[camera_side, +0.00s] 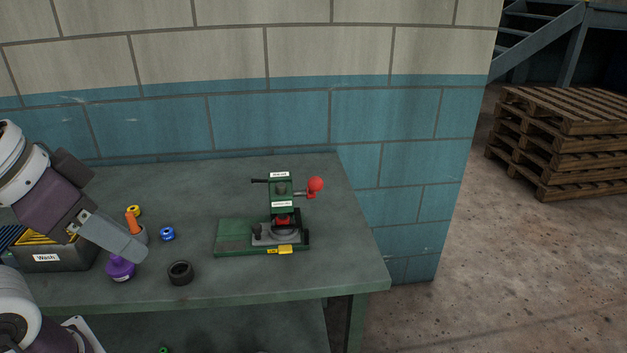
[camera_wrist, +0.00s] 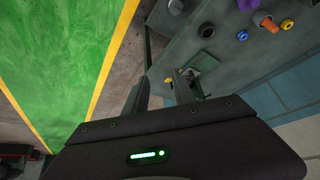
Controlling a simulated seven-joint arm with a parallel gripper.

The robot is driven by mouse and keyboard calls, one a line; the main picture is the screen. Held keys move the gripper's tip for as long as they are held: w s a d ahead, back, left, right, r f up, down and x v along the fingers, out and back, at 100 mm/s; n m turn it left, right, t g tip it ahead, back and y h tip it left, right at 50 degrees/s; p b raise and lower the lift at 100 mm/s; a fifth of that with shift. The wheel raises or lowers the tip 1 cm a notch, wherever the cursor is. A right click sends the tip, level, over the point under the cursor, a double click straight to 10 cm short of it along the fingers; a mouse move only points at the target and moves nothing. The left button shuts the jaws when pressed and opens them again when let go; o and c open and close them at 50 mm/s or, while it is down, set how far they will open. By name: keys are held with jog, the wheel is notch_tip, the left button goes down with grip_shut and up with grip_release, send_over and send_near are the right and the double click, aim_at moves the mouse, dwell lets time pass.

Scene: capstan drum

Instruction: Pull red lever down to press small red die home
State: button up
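The green press (camera_side: 281,200) stands upright on its green base toward the right of the table in the side view. Its red lever ends in a red ball (camera_side: 315,184), which sticks out to the right near the top. A small red die (camera_side: 283,221) shows in the press under the ram; its exact seating is too small to tell.
Near my gripper are a purple pot (camera_side: 120,268), an orange peg (camera_side: 132,222), a blue ring (camera_side: 167,233), a yellow ring (camera_side: 133,210) and a black ring (camera_side: 181,273). A grey bin labelled Wash (camera_side: 50,258) stands at the left. The table (camera_side: 345,245) is clear right of the press.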

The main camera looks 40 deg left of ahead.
jog(key=shift+m+g+h, duration=0.5)
jog(key=shift+g, duration=0.1)
jog(key=w+r, duration=0.2)
jog(key=w, duration=0.1)
jog(key=w+r, duration=0.2)
jog(key=w, duration=0.1)
jog(key=w+r, duration=0.2)
jog(key=w, duration=0.1)
jog(key=shift+w+r, duration=0.1)
jog(key=shift+w, duration=0.3)
grip_shut()
jog(key=w+a+f+m+h, duration=0.1)
jog(key=w+a, duration=0.4)
jog(key=w, duration=0.8)
jog(key=w+a+f+m+g+h, duration=0.1)
jog(key=w+a+m+h, duration=0.2)
jog(key=w, duration=1)
jog(key=shift+a+g+h, duration=0.3)
jog(key=shift+a+h, duration=0.1)
jog(key=shift+a, duration=0.65)
jog(key=shift+f, duration=0.1)
